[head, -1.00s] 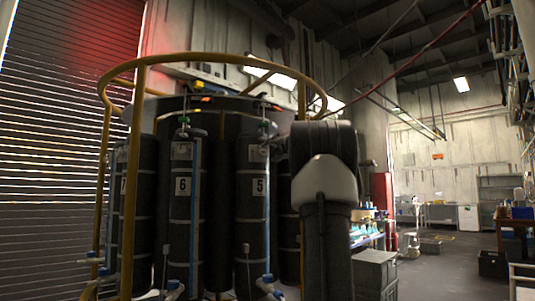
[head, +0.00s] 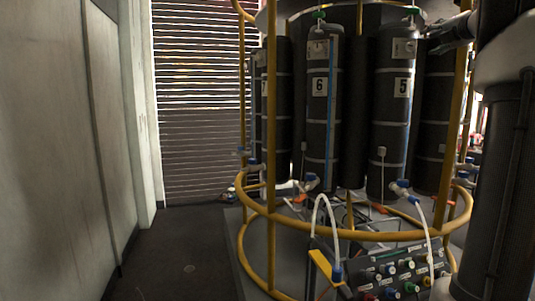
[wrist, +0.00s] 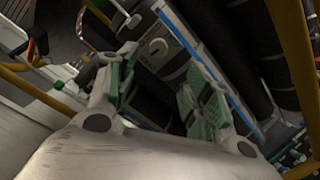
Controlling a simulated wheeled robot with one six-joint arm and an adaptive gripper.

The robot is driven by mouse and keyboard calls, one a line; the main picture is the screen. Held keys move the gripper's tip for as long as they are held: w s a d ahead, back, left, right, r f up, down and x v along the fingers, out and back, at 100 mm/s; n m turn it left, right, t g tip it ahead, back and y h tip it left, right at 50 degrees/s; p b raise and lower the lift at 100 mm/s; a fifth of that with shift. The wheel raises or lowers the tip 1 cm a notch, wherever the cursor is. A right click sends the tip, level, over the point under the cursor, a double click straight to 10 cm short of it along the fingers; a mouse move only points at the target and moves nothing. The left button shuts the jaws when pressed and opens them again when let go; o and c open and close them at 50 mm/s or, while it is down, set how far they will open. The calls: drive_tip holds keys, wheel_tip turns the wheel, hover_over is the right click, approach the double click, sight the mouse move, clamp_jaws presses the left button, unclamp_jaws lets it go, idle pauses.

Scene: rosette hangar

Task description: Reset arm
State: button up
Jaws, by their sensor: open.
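My gripper (wrist: 160,92) is open in the wrist view, with green-padded fingers well apart and nothing between them. Beyond the fingers is a dark cylinder with a grey plate and round dial (wrist: 158,47) and a blue strip (wrist: 190,48) beside it. In the head view my arm stands dark at the right edge. Its end reaches left at the upper right, near the top of the cylinder marked 5 (head: 390,125); the fingers are not clear there.
The cylinder marked 6 (head: 320,120) stands beside 5 inside a yellow rail frame (head: 350,235). A control panel with coloured knobs (head: 400,275) sits low in front. A slatted shutter (head: 200,120) and pale wall (head: 60,140) are left. Dark floor (head: 180,245) is clear between wall and frame.

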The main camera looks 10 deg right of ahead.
drive_tip(key=s+d+f+m+g+h, duration=0.6)
drive_tip(key=s+d+f+m+h, duration=0.3)
drive_tip(key=d+m, duration=0.5)
drive_tip(key=s+a+f+m+g+y, duration=0.1)
drive_tip(key=s+a+f+m+g, duration=0.1)
drive_tip(key=s+a+f+m, duration=0.3)
drive_tip(key=s+a+f+m+g+y, duration=0.1)
drive_tip(key=s+a+f+m+g, duration=0.15)
drive_tip(key=f, duration=0.45)
drive_tip(key=s+a+f+m+g+y, duration=0.2)
drive_tip(key=s+a+f+y, duration=0.15)
drive_tip(key=a+f, duration=0.55)
drive_tip(key=s+a+f+m+g+y, duration=0.2)
drive_tip(key=s+a+f, duration=0.3)
drive_tip(key=a+f, duration=0.45)
drive_tip(key=s+a+f+n+y, duration=0.2)
drive_tip(key=s+a, duration=0.1)
drive_tip(key=a, duration=0.7)
drive_tip(key=s+a+f+n+t+y, duration=0.1)
drive_tip(key=s+a+f+y, duration=0.1)
drive_tip(key=a, duration=0.8)
drive_tip(key=shift+s+a+f+n+y, duration=0.25)
drive_tip(key=shift+s+a+n+y, duration=0.15)
drive_tip(key=shift+s, duration=0.3)
